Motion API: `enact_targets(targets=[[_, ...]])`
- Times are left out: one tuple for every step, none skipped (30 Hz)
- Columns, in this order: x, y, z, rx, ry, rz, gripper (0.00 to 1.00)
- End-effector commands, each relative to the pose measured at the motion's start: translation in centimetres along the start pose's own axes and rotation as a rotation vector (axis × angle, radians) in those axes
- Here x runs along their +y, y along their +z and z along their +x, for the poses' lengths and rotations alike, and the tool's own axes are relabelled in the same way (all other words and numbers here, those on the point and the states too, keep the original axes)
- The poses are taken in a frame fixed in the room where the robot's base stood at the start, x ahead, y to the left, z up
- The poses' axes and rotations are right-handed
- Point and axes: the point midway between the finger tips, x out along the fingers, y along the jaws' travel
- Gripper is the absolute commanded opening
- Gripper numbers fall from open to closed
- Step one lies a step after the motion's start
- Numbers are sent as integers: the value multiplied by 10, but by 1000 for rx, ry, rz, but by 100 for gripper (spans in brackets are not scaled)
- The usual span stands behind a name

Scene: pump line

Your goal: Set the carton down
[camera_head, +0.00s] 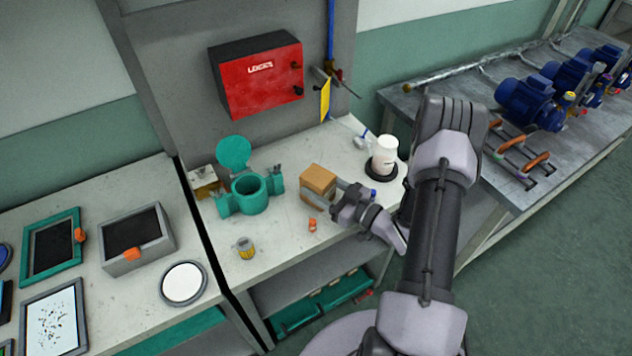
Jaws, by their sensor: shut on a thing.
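The carton (318,182) is a small brown box above or on the light worktop, right of the teal pump housing. My gripper (325,197) reaches in from the right and is shut on the carton, with a finger along its near side. I cannot tell whether the carton's underside touches the worktop. The far finger is mostly hidden.
A teal housing with a raised lid (250,193) stands left of the carton. A small orange item (312,225) and a yellow-grey can (245,248) are near the front edge. A white bottle (385,155) stands on a dark round base to the right. A red box (262,80) hangs behind.

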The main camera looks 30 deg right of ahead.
Motion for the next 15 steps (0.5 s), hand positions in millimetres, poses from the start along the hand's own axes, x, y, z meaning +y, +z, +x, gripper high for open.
enact_targets(targets=[[0,-1,0,0,0,0,0],[0,0,0,1,-1,0,0],[0,1,0,1,-1,0,0],[0,2,0,1,-1,0,0],[0,3,0,1,-1,0,0],[0,3,0,0,-1,0,60],[0,2,0,0,-1,0,66],[0,2,0,0,-1,0,72],[0,2,0,0,-1,0,78],[0,2,0,0,-1,0,78],[0,2,0,0,-1,0,78],[0,2,0,1,-1,0,78],[0,2,0,1,-1,0,78],[0,2,0,1,-1,-1,78],[0,2,0,1,-1,-1,78]])
